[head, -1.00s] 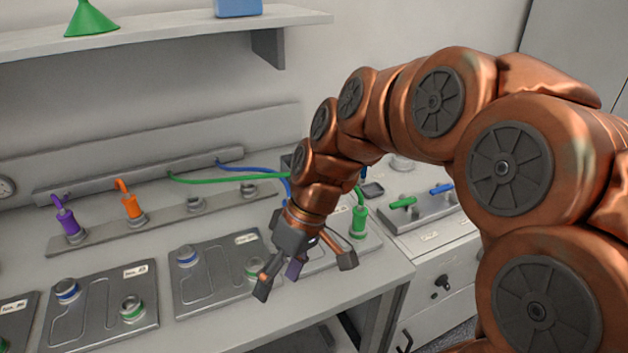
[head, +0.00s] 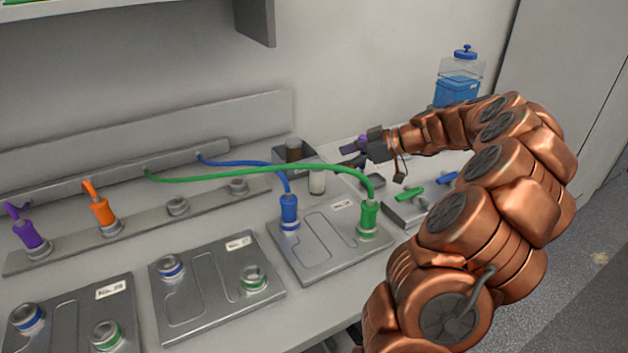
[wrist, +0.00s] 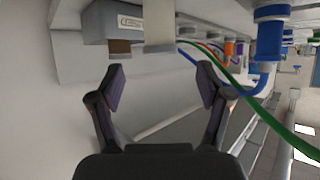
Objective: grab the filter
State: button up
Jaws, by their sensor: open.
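My gripper (head: 352,155) is open and empty. It is above the bench's right part and points left in the head view. Two small cylindrical things stand in front of it. One is a pale cylinder with a dark top (head: 317,181); the other is a dark brown cylinder (head: 293,150) in a grey box (head: 313,163). I cannot tell for sure which is the filter. In the wrist view my open fingers (wrist: 161,88) face the labelled grey box (wrist: 112,20), the brown piece (wrist: 119,47) and the pale cylinder (wrist: 158,25), all beyond the fingertips and not touched.
A green cable (head: 240,172) and a blue cable (head: 245,162) arch to plugs on the right battery plate (head: 325,245), close to the cylinders. Green and blue handled valves (head: 411,194) lie below my arm. A blue-lidded container (head: 459,80) stands behind it.

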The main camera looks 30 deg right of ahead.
aim_at(324, 165)
jog(key=shift+p+x, duration=0.7)
jog(key=shift+x, duration=1.1)
jog(key=p+x, duration=0.1)
jog(key=x, duration=0.3)
jog(key=c, duration=1.3)
